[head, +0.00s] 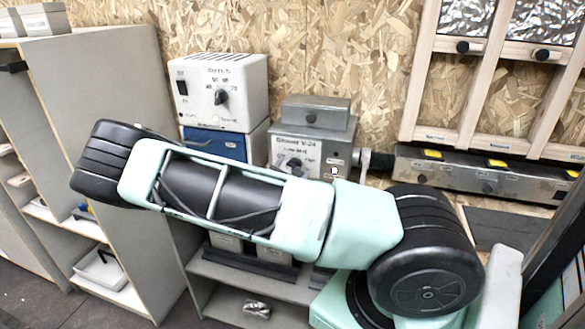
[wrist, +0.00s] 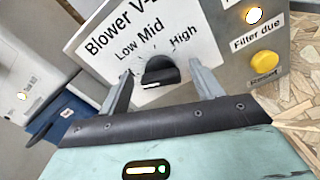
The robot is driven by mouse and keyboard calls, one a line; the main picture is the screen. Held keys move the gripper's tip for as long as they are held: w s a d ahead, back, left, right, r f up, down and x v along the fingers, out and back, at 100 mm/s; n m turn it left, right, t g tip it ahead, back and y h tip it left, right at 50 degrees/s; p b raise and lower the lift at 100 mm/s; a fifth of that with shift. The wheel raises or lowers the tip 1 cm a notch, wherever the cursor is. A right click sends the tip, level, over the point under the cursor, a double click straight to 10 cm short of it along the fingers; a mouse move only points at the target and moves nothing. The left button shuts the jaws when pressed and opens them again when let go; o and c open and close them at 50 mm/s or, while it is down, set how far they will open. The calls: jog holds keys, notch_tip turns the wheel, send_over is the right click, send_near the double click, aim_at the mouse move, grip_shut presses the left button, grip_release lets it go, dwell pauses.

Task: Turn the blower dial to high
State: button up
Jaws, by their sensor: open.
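The blower dial (wrist: 160,72) is a black knob on the white face of the blower box, labelled Low, Mid and High. In the wrist view a white mark shows at its lower left edge; I cannot tell surely which label it is set to. My gripper (wrist: 160,62) is open, with one finger on each side of the dial. Whether either finger touches it is unclear. In the head view the dial (head: 293,163) shows just above my arm, which hides my gripper there.
A white box with another black knob (head: 222,97) stands at left on a blue case (head: 215,143). A yellow button (wrist: 264,60) under a "Filter due" label sits right of the dial. A metal pipe (head: 372,160) leaves the blower box at right.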

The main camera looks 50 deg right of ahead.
jog(key=shift+d, duration=0.15)
jog(key=c, duration=1)
jog(key=shift+m, duration=0.3)
jog(key=shift+f+m+b, duration=0.15)
jog(key=shift+m+b, duration=1.4)
jog(key=shift+m, duration=2.8)
jog(key=shift+f+m+b, duration=0.2)
jog(key=shift+m+b, duration=1.35)
jog(key=shift+m, duration=2.85)
jog(key=shift+f+m+b, duration=0.15)
jog(key=shift+m+b, duration=1.4)
jog(key=shift+m, duration=2.8)
